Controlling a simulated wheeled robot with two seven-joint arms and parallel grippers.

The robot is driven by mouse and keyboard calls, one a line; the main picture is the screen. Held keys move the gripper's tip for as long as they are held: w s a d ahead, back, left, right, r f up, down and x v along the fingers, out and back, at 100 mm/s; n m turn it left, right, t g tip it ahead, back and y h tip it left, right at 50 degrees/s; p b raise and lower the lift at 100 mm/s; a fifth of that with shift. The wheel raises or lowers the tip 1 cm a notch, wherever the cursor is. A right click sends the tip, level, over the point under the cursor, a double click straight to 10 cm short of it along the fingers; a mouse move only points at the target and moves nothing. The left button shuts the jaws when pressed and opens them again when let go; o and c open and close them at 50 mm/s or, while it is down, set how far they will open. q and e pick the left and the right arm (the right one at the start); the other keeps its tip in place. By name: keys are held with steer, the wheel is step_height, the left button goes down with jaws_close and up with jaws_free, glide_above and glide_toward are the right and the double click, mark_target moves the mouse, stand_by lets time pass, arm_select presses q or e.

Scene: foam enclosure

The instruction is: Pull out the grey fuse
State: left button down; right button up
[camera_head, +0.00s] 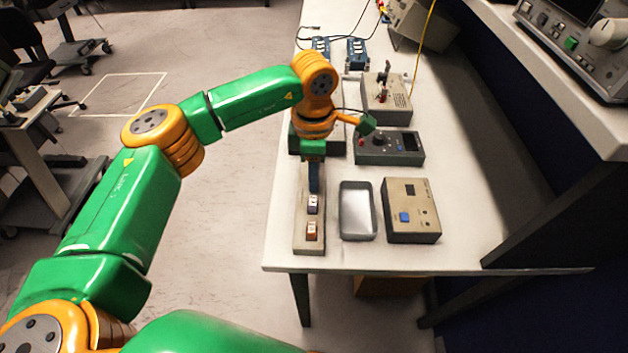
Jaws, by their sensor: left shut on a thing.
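A long grey-beige fuse block (304,247) lies near the left edge of the white table. An orange fuse (311,231) with a pale label sits at its near end. A second fuse (312,204), pale-topped with darker bluish sides, sits just behind it. My left gripper (314,186) points down at the far part of the block, behind these two fuses. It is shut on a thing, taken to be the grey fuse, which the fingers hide. I cannot tell whether that fuse is still seated. My right gripper is not in view.
An empty grey metal tray (345,228) lies right of the block, then a beige box (412,235) with a blue button. A dial box (412,157) and a switch box (396,100) stand behind. The table's front edge is clear.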

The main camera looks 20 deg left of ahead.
arm_select(q)
steer(key=shift+r, duration=0.1)
stand_by(0.3)
steer(key=shift+r+p, duration=2.3)
steer(key=shift+r, duration=0.65)
